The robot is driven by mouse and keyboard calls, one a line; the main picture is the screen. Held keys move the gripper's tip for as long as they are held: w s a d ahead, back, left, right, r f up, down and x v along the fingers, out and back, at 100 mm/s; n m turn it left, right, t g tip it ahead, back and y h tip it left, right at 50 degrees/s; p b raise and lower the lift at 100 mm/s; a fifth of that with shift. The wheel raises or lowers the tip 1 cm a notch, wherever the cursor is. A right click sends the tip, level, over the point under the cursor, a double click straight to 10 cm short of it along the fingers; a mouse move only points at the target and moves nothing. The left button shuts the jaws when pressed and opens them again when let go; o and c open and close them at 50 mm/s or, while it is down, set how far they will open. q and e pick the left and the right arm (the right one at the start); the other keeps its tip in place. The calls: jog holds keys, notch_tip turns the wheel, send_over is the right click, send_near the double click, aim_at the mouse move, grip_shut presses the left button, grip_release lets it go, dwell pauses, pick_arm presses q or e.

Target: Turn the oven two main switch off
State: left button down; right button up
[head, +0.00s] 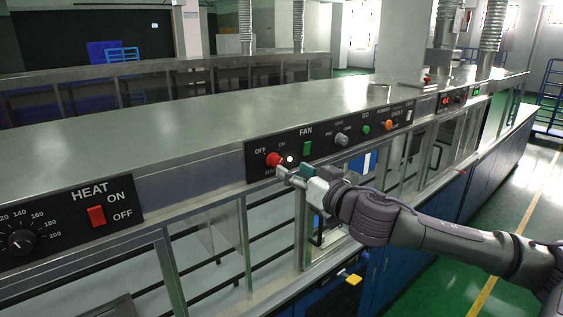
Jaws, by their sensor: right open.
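A red main switch knob (273,159) sits at the left end of a black control panel (314,132), with OFF, ON and part of a MAIN label around it. My right gripper (284,173) is open, with its fingertips just below and right of the red knob. I cannot tell whether they touch it. The gripper hides part of the panel's lower edge. The knob's exact turn is too small to read. My left gripper is not in view.
A green FAN switch (307,148), a grey knob (342,139) and an orange button (388,125) lie to the right on the panel. A HEAT panel (66,222) with a red switch (96,215) is at left. Metal frames stand below; green floor is at right.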

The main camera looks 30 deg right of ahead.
aim_at(279, 163)
jog(key=shift+w+d+r+p, duration=0.1)
jog(key=shift+w+r+p, duration=0.2)
jog(key=shift+w+p, duration=0.35)
jog(key=shift+w+a+p, duration=0.2)
jog(key=shift+w+p, duration=0.65)
jog(key=shift+w, duration=0.35)
jog(key=shift+w+a+f+p, duration=0.1)
jog(key=shift+w+f+p, duration=0.2)
jog(key=shift+w, duration=0.45)
grip_shut()
